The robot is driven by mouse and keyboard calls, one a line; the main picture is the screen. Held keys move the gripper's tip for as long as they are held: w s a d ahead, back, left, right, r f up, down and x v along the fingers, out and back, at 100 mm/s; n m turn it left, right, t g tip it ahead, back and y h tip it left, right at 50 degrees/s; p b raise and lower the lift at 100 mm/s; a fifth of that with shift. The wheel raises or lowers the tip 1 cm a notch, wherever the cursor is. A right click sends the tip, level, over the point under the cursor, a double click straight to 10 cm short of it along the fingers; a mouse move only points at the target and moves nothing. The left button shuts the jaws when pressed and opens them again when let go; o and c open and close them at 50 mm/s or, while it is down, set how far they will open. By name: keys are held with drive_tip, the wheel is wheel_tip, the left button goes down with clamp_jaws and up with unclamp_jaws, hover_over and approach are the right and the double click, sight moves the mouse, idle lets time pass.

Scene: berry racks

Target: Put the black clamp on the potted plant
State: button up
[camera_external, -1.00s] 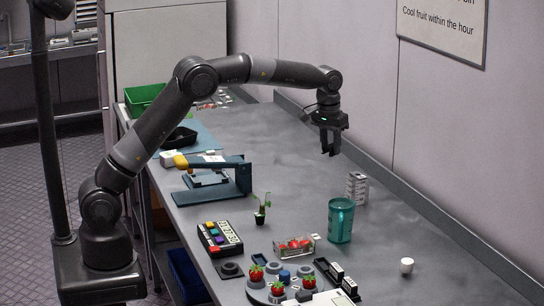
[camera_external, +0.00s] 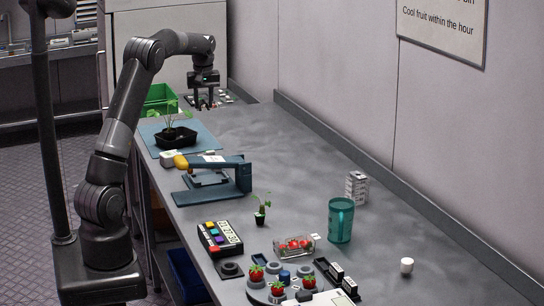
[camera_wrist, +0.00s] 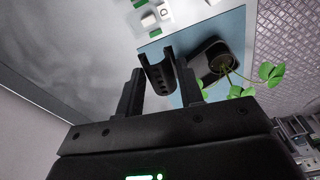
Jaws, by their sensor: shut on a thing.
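My gripper (camera_external: 203,103) hangs above the far end of the bench, behind and to the right of the potted plant. In the wrist view, my gripper (camera_wrist: 160,88) is shut on the black clamp (camera_wrist: 158,72), a curved piece with notches along one side. The potted plant has a black pot (camera_external: 176,139) and thin green stems and stands on a blue mat (camera_external: 206,141). In the wrist view, its pot (camera_wrist: 203,68) and green leaves (camera_wrist: 268,76) are just right of the clamp. The clamp appears apart from the plant.
A blue stapler-like press (camera_external: 228,176) stands in front of the mat. A green crate (camera_external: 160,94) is beyond the plant. A small seedling (camera_external: 260,216), a berry box (camera_external: 294,246) and a teal cup (camera_external: 341,221) stand nearer.

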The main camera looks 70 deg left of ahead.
drive_tip(key=s+a+n, duration=0.1)
drive_tip(key=s+a, duration=0.2)
drive_tip(key=s, duration=0.2)
hover_over(169, 130)
drive_tip(key=f, duration=0.6)
drive_tip(key=shift+d+f, duration=0.25)
drive_tip(key=shift+a+f, duration=0.1)
drive_tip(key=shift+f, duration=1.95)
drive_tip(key=shift+f, duration=0.15)
drive_tip(key=o, duration=1)
drive_tip(key=shift+c, duration=0.2)
